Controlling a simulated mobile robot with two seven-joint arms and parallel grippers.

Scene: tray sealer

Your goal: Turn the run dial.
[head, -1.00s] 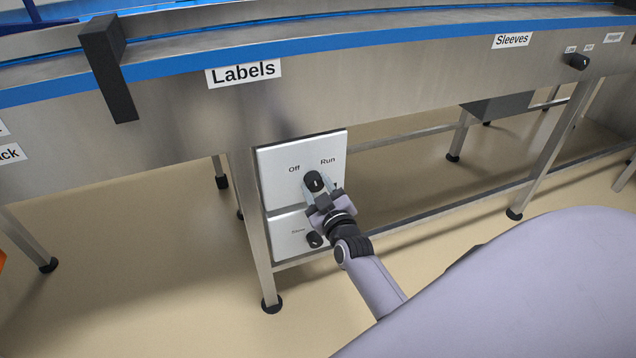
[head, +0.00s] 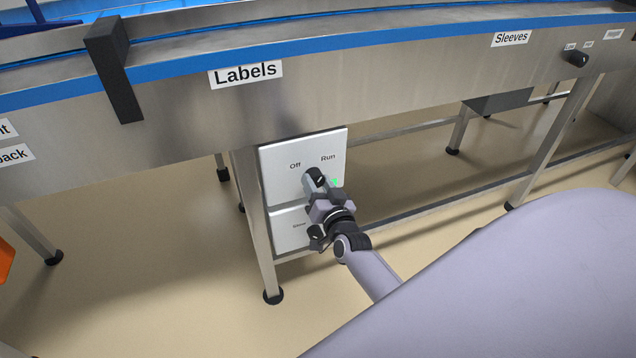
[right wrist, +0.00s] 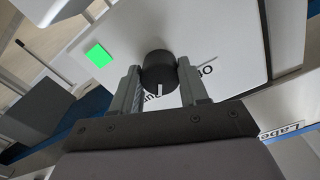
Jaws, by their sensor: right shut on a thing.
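The run dial (head: 318,174) is a black round knob on a white panel (head: 275,172) with the words "Off" and "Run" above it. My right gripper (head: 314,181) reaches up to it from below right, turned on its axis. In the right wrist view, the gripper (right wrist: 160,84) has one finger on each side of the dial (right wrist: 158,66) and is shut on it. The dial's white mark points down in that view, close by the partly hidden "Run" lettering. A green square (right wrist: 99,55) is bright on the panel beside the fingers. My left gripper is out of view.
A smaller white panel (head: 287,236) sits below, its knob mostly hidden by my gripper. A table leg (head: 252,218) stands just left of the panels. The conveyor side with the "Labels" sign (head: 245,73) runs above. Open floor (head: 130,270) lies to the left.

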